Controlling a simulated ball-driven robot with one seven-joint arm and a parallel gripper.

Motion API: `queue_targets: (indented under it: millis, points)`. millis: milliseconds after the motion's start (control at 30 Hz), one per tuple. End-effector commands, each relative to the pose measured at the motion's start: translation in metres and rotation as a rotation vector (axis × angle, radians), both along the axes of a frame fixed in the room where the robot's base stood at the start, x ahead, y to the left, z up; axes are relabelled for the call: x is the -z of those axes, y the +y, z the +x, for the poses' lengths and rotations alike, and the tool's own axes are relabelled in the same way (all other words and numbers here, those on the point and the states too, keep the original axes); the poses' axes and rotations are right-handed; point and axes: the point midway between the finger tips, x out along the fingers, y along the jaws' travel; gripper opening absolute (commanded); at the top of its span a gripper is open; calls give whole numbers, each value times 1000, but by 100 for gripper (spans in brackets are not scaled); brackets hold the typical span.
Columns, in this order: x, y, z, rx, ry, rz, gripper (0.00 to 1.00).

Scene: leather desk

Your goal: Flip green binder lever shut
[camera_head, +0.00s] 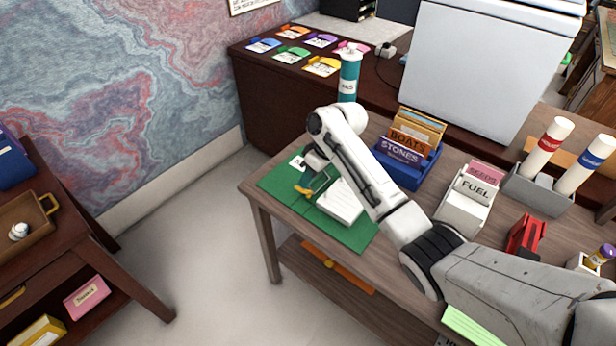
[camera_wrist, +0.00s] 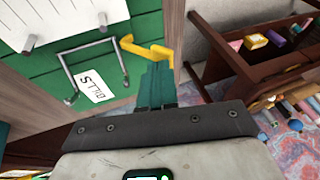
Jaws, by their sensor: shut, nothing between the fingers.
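The green binder (camera_head: 349,237) lies open on the wooden desk, with a stack of white paper (camera_head: 341,201) on it. It also shows in the wrist view (camera_wrist: 40,75), with metal posts, a metal wire arch and a white label reading "BILLS" upside down (camera_wrist: 95,86). The yellow lever (camera_head: 303,191) sits at the binder's edge; in the wrist view the lever (camera_wrist: 148,48) is bent and lies just beyond my fingertips. My gripper (camera_wrist: 157,70) is shut and empty, with its green fingers close to the lever. I cannot tell whether they touch.
A blue file box (camera_head: 408,171) with cards stands right of the binder. A grey box marked FUEL (camera_head: 465,198) and a red hole punch or stapler (camera_head: 525,234) are further right. A teal cylinder (camera_head: 348,76) stands behind. The floor (camera_head: 195,240) left of the desk is clear.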

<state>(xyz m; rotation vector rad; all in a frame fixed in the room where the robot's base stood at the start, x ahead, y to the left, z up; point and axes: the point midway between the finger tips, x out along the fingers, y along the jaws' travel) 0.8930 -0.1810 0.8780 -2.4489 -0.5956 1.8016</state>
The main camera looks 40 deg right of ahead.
Motion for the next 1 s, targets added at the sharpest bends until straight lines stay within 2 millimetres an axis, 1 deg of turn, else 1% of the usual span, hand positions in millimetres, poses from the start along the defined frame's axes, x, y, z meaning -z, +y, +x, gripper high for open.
queue_targets:
  millis: [167,333,733,800,1000]
  points:
    - [0,10,-2,-4,-13,-70,0]
    - [4,23,-5,-5,-36,-190,0]
    - [28,53,-11,-5,-107,-547,0]
    - [23,49,-9,1,-109,-549,0]
    - [24,48,-9,1,-107,-546,0]
